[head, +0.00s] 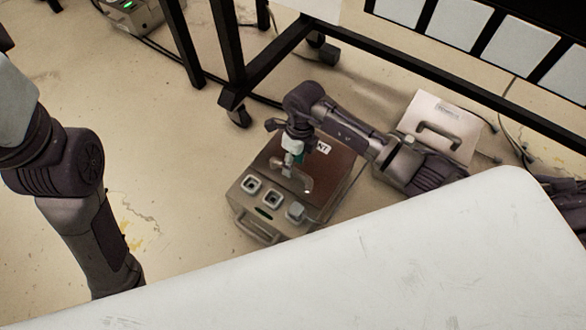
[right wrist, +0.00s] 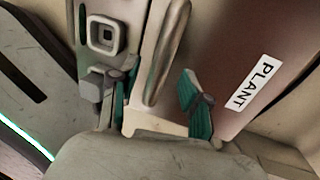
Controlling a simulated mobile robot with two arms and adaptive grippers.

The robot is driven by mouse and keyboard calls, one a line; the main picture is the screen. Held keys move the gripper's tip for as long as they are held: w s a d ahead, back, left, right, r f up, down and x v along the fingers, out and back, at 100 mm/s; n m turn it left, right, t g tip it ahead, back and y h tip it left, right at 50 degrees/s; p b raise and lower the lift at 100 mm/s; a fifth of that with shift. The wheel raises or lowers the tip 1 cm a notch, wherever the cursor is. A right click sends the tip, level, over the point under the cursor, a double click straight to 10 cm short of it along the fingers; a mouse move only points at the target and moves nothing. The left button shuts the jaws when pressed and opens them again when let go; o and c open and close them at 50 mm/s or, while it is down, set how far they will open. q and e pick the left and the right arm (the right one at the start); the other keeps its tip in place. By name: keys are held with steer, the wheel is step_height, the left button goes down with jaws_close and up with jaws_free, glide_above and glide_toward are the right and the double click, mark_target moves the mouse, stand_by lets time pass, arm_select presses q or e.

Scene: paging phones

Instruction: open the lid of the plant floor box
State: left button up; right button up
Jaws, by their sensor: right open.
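The plant floor box (head: 240,196) sits on the floor in the middle of the head view, its brown lid (head: 325,177) lying shut. A pale lid handle (head: 305,187) shows on the lid; in the right wrist view the handle (right wrist: 167,50) runs between my fingers. A white PLANT label (right wrist: 254,83) is on the lid, partly hidden by my arm in the head view. My right gripper (head: 293,158) is open over the handle, with teal fingertips on either side of it; contact is unclear. My left arm shows at the left, but its gripper is out of view.
Square buttons (head: 251,184) and a front carry handle (head: 256,229) are on the box's near side. Another box with a white top (head: 440,125) stands to the right. A black wheeled frame (head: 265,68) stands behind. Bare floor lies left of the box.

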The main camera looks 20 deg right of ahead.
steer(key=shift+s+a+f, duration=0.1)
steer(key=shift+f, duration=0.65)
jaws_close()
